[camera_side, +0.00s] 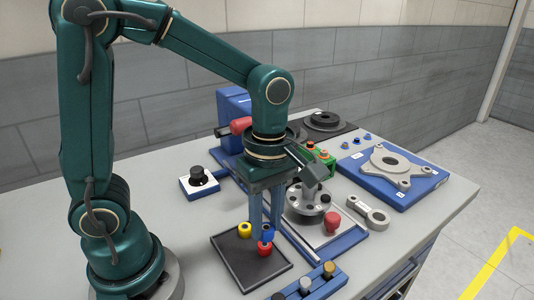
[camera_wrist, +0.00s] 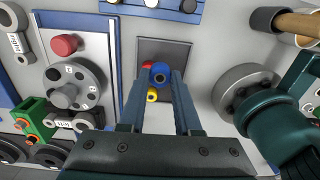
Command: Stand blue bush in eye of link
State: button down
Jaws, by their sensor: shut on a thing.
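My gripper (camera_side: 265,227) points down over the dark square tray (camera_side: 249,274) and is shut on the blue bush (camera_side: 267,236). In the wrist view the blue bush (camera_wrist: 160,74) sits between the two fingertips (camera_wrist: 160,77), with its hole facing the camera. It looks raised above the tray, though the exact height is hard to tell. The grey link (camera_side: 368,212) lies flat on the table, right of the round fixture and apart from my gripper. It also shows at the upper left of the wrist view (camera_wrist: 17,42).
A yellow bush (camera_side: 244,229) and a red bush (camera_side: 264,249) stand in the tray, the red close to the held one. The grey round fixture (camera_side: 307,201) and a red knob (camera_side: 331,222) stand between tray and link. A blue rack (camera_side: 309,286) lies in front.

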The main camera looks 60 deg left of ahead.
jog(key=w+a+r+n, duration=0.2)
jog(key=w+a+r, duration=0.1)
jog(key=w+a, duration=0.35)
jog(key=w+a+r+n, duration=0.25)
jog(key=w+a, duration=0.25)
jog(key=w, duration=0.3)
jog(key=shift+n, duration=0.55)
jog(key=shift+w+a+f, duration=0.1)
jog(key=shift+a+f, duration=0.65)
jog(key=shift+f, duration=0.3)
jog(key=shift+a+f, duration=0.7)
jog(key=shift+f, duration=0.4)
jog(key=shift+w+a+f, duration=0.1)
jog(key=shift+a+f, duration=0.65)
jog(key=shift+f, duration=0.3)
jog(key=shift+f, duration=0.15)
jog(key=shift+f, duration=0.3)
jog(key=shift+f, duration=0.4)
jog(key=c, duration=0.9)
grip_release()
